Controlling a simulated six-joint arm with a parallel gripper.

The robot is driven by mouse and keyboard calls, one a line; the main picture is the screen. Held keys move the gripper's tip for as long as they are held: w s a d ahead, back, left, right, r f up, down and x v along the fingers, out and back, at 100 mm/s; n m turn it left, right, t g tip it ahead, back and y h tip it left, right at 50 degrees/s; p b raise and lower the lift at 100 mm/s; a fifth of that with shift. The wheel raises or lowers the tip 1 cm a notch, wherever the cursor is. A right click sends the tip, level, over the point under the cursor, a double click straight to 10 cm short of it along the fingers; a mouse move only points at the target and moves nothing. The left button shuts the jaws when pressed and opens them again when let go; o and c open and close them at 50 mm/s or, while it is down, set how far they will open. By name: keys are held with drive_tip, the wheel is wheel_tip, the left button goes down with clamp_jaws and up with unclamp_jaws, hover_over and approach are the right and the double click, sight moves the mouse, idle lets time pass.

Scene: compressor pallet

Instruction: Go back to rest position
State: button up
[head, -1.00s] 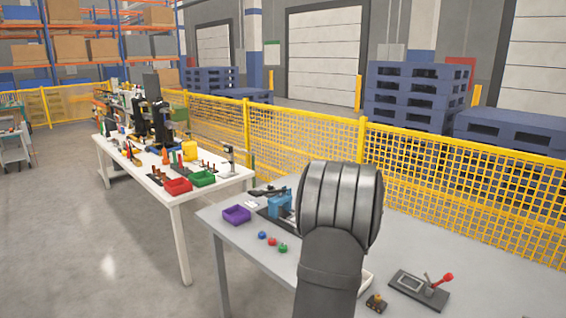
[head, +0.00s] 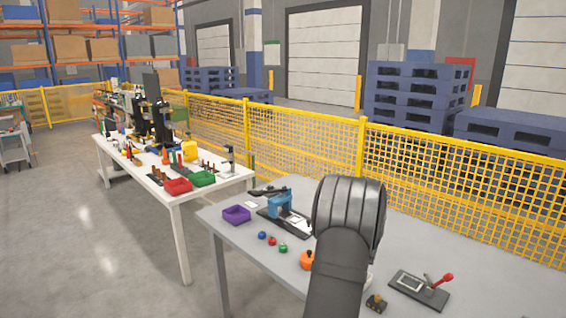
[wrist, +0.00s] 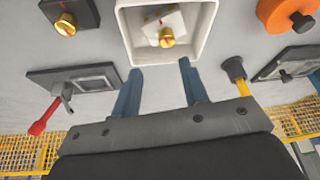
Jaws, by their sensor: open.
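My gripper (wrist: 161,66) shows in the wrist view, with two blue fingers apart and nothing between them. It points at the grey table from above, close to the near rim of a white tray (wrist: 205,48). In the tray lies a pale block with a gold knob (wrist: 167,38). In the head view my dark arm link stands over the table's middle and hides the gripper and most of the tray.
Around the tray are a red-handled clamp fixture (head: 420,290), a black box with a gold knob (head: 376,303), an orange part (head: 306,260), a blue device (head: 280,205), a purple bin (head: 236,214) and small balls (head: 272,241). A yellow mesh fence (head: 440,180) runs behind.

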drive_tip(key=s+d+r, duration=0.6)
drive_tip(key=s+d, duration=0.1)
drive_tip(key=s, duration=0.1)
drive_tip(key=w+d+m+g+h, duration=0.15)
drive_tip(key=w+d+m, duration=0.45)
drive_tip(key=d, duration=0.7)
drive_tip(key=shift+n, duration=0.4)
drive_tip(key=f, duration=0.6)
drive_tip(key=w+f, duration=0.1)
drive_tip(key=f, duration=0.2)
drive_tip(key=shift+a+f, duration=0.3)
drive_tip(key=shift+f, duration=0.35)
drive_tip(key=shift+s+d, duration=0.1)
wheel_tip(320, 180, up, 10)
drive_tip(key=s+a+n+t+y, duration=0.1)
drive_tip(key=s+a+n, duration=0.2)
drive_tip(key=a, duration=0.5)
drive_tip(key=shift+s+a+r+n, duration=0.15)
drive_tip(key=shift+s+a+n, duration=0.15)
drive_tip(key=shift+s+a, duration=0.1)
